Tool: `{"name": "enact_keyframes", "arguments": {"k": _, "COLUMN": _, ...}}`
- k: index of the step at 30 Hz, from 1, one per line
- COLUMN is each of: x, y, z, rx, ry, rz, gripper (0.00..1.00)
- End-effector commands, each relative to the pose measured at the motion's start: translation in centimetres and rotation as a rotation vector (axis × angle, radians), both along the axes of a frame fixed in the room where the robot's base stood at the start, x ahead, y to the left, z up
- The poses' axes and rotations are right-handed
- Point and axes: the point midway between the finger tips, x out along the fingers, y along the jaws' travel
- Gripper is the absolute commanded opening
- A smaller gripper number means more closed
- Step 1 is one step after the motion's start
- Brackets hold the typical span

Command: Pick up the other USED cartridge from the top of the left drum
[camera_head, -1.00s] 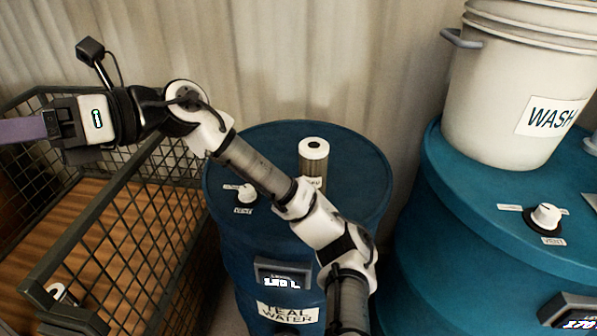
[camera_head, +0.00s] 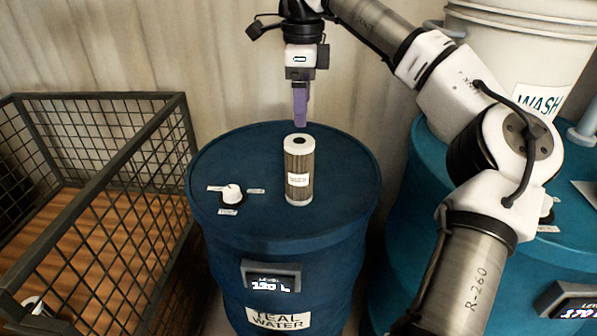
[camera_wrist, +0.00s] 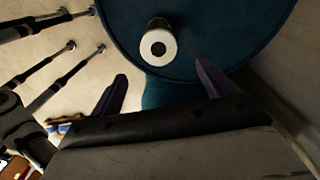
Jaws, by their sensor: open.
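The cartridge (camera_head: 299,170) is a cylinder with a pleated brown-grey side, white end caps and a small white label. It stands upright on the top of the left blue drum (camera_head: 260,225), whose front label reads "TEAL WATER". My gripper (camera_head: 300,122) points down just above and behind the cartridge in the head view, apart from it. In the wrist view the cartridge's white top ring (camera_wrist: 158,47) shows beyond the two purple fingers (camera_wrist: 163,90), which are spread with nothing between them. The writing on the cartridge's label is too small to read.
A white knob (camera_head: 232,193) with small labels sits on the drum top, left of the cartridge. A wire-mesh crate (camera_head: 110,150) stands at the left, with a white-ended object (camera_head: 34,306) in it. A second blue drum (camera_head: 400,240) bears a white WASH bucket (camera_head: 500,70).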

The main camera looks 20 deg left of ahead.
Motion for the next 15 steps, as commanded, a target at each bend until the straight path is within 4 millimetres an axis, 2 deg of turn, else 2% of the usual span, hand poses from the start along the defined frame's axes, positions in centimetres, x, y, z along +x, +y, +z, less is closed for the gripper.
{"name": "enact_keyframes", "arguments": {"k": 6, "x": -0.1, "y": 0.1, "z": -4.6, "rx": 0.002, "ry": 0.006, "rz": 0.003, "gripper": 0.80}}
{"name": "enact_keyframes", "arguments": {"k": 10, "x": -0.1, "y": 0.1, "z": -6.4, "rx": 0.003, "ry": 0.004, "rz": 0.003, "gripper": 0.80}}
{"name": "enact_keyframes", "arguments": {"k": 15, "x": -0.1, "y": 0.2, "z": -7.5, "rx": 0.004, "ry": 0.003, "rz": 0.003, "gripper": 0.80}}
